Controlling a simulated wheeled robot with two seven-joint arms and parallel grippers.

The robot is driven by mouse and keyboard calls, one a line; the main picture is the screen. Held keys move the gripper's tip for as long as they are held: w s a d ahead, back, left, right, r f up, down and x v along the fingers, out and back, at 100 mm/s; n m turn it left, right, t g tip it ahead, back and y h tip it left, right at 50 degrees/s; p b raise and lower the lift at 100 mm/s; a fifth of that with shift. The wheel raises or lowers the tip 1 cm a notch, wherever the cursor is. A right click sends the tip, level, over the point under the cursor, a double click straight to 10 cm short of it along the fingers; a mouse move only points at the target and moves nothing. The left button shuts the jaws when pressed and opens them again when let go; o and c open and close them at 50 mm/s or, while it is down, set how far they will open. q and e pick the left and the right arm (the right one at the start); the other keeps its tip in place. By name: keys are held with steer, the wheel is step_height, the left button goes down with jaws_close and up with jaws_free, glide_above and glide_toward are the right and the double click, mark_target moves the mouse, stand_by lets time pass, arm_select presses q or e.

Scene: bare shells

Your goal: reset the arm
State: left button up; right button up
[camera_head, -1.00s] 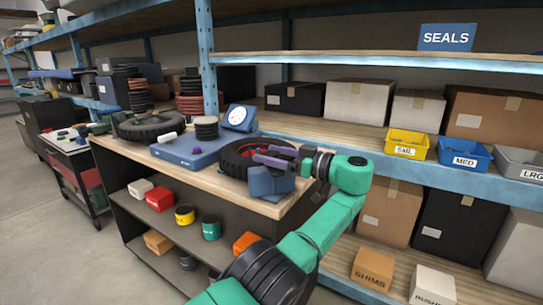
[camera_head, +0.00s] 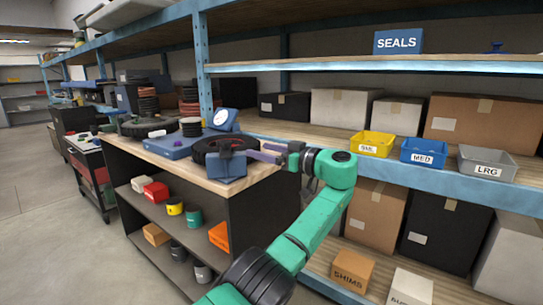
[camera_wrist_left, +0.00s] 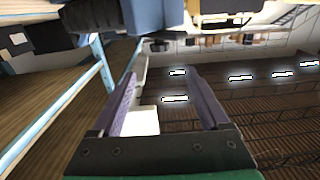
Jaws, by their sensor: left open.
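My left arm is green with black bands and reaches in from the bottom of the head view. My left gripper (camera_head: 262,152) has purple fingers and points left, just past the right end of the workbench top (camera_head: 250,180). Its jaws stand apart with nothing between them. In the left wrist view the open fingers (camera_wrist_left: 163,75) show empty, framing the background. My right gripper is not in view.
Blue-framed shelves hold yellow (camera_head: 376,144), blue (camera_head: 424,153) and grey bins (camera_head: 487,166) at right. Floor is open at left (camera_head: 40,210).

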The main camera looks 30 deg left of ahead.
arm_select(q)
steer(key=shift+a+f, duration=0.2)
steer(key=shift+a, duration=0.15)
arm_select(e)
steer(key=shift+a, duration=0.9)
